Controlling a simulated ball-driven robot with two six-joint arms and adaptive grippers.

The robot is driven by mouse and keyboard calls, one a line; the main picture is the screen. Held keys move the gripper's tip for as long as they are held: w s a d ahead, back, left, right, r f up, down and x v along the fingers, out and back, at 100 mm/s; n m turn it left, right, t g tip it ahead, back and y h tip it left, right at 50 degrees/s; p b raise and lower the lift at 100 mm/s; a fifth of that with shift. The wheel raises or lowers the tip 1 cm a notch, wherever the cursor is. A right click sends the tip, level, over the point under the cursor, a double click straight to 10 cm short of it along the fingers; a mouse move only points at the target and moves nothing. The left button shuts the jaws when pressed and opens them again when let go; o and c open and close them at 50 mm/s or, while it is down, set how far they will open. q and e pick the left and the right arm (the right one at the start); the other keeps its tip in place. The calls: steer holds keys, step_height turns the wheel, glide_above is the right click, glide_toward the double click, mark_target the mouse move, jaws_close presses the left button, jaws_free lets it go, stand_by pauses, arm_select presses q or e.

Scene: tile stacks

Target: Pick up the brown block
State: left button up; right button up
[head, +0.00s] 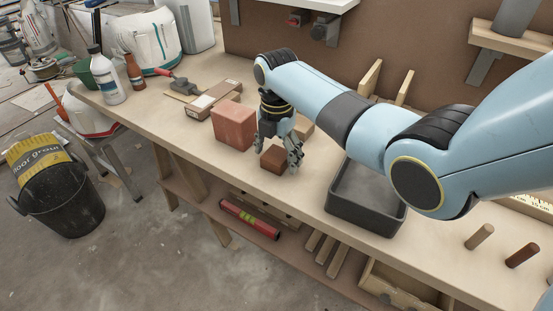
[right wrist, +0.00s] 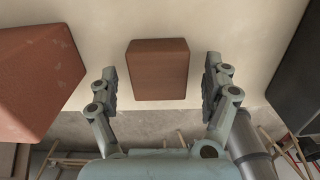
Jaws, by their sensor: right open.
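The brown block (head: 274,159) sits on the workbench near its front edge in the head view. In the right wrist view the brown block (right wrist: 158,69) lies ahead, centred between the spread fingers and apart from both. My right gripper (head: 279,150) points down at the block, and its fingers partly cover it in the head view. It is open and empty in the right wrist view (right wrist: 160,85). My left gripper is not in view.
A larger reddish block (head: 234,126) stands just left of the gripper. A dark grey tray (head: 365,222) lies to the right. A cardboard box (head: 213,98) and a bottle (head: 106,78) are further left. The workbench (head: 180,122) has bare room at its front left.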

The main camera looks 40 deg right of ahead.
steer(key=shift+w+f, duration=0.1)
steer(key=shift+f, duration=0.3)
steer(key=shift+r, duration=0.1)
steer(key=c, duration=1.3)
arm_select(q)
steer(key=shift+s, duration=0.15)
arm_select(e)
steer(key=shift+o, duration=0.2)
